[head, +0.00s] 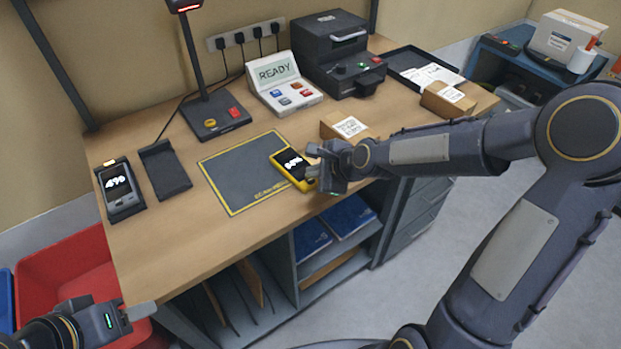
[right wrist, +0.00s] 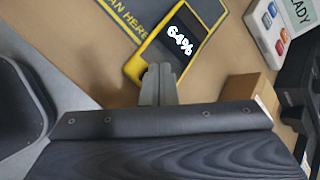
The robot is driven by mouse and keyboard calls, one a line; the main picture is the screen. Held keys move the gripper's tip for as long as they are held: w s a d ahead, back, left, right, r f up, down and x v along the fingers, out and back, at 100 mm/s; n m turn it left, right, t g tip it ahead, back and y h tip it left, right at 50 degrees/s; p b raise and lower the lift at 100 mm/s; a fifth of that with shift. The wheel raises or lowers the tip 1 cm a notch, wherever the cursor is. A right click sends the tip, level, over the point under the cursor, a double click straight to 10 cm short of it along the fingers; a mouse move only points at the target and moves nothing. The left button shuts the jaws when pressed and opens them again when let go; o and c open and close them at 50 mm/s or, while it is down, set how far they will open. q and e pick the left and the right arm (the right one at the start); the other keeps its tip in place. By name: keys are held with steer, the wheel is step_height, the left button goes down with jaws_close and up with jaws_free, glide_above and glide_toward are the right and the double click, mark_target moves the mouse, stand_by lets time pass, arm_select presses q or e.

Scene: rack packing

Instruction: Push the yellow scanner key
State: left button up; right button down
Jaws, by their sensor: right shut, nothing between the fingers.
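The scanner stand's dark base (head: 220,119) carries a round yellow key (head: 210,124) and a red key (head: 234,112), in the head view left of centre at the back of the desk. Nothing touches the yellow key. My right gripper (head: 313,160) is shut and empty, at the right end of the yellow handheld device (head: 287,166), well right of the scanner base. In the right wrist view its fingertips (right wrist: 158,75) are at the near edge of this device (right wrist: 172,42); contact cannot be told. My left gripper (head: 140,311) is low at the left, off the desk front; its jaw state is unclear.
The device lies partly on the dark scan mat (head: 235,178). A console reading READY (head: 282,88) and a black printer (head: 340,55) stand behind. A small carton (head: 345,128) is by my right gripper. A grey device (head: 120,190) sits in a left cradle beside an empty one (head: 165,170).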

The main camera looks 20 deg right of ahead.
mark_target(315, 183)
steer(key=shift+f+b, duration=0.3)
steer(key=shift+f, duration=0.1)
stand_by(0.3)
steer(key=shift+r+p, duration=0.3)
steer(key=shift+r, duration=0.2)
step_height(315, 183, up, 6)
steer(key=p, duration=0.5)
stand_by(0.3)
